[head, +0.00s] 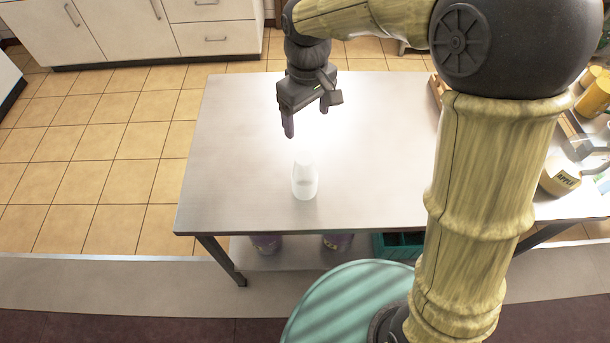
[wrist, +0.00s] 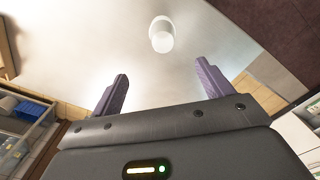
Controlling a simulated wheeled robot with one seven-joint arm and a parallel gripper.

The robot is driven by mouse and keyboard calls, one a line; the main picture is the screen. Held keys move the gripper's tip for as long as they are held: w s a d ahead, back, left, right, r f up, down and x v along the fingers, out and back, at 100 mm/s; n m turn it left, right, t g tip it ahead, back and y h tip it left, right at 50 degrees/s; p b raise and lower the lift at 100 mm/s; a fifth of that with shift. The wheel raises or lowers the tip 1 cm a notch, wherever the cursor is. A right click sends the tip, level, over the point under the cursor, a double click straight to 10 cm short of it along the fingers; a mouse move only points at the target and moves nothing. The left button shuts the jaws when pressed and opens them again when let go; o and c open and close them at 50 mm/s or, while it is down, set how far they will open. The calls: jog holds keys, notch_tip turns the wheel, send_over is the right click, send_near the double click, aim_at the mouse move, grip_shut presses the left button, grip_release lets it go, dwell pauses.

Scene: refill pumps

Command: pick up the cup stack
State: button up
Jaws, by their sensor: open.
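The cup stack (head: 305,183) is white and translucent and stands upright on the metal table (head: 235,150), near its front edge. In the wrist view the cup stack (wrist: 161,36) shows beyond the fingertips, roughly centred between them. My gripper (head: 309,118) is open and empty, above the table and behind the cup stack in the head view. Its two purple fingers also show spread apart in the wrist view (wrist: 162,82). The gripper and the cup stack are apart. Bright glare washes out the table around the stack's top.
A yellow labelled container (head: 560,178) and other items stand at the right on a second surface. Purple containers (head: 266,243) and a teal crate (head: 398,245) sit on the shelf below the table. The left part of the tabletop is clear.

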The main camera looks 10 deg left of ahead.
aim_at(305, 158)
notch_tip(305, 158, down, 12)
jog(key=shift+f+p, duration=0.15)
jog(key=shift+p, duration=0.35)
dwell(0.3)
jog(key=shift+s+a+f+p, duration=0.15)
jog(key=shift+f+p, duration=0.2)
jog(key=shift+f, duration=0.95)
jog(key=shift+a+f+p, duration=0.1)
jog(key=shift+f+p, duration=0.2)
jog(key=shift+f, duration=1)
jog(key=c, duration=1.4)
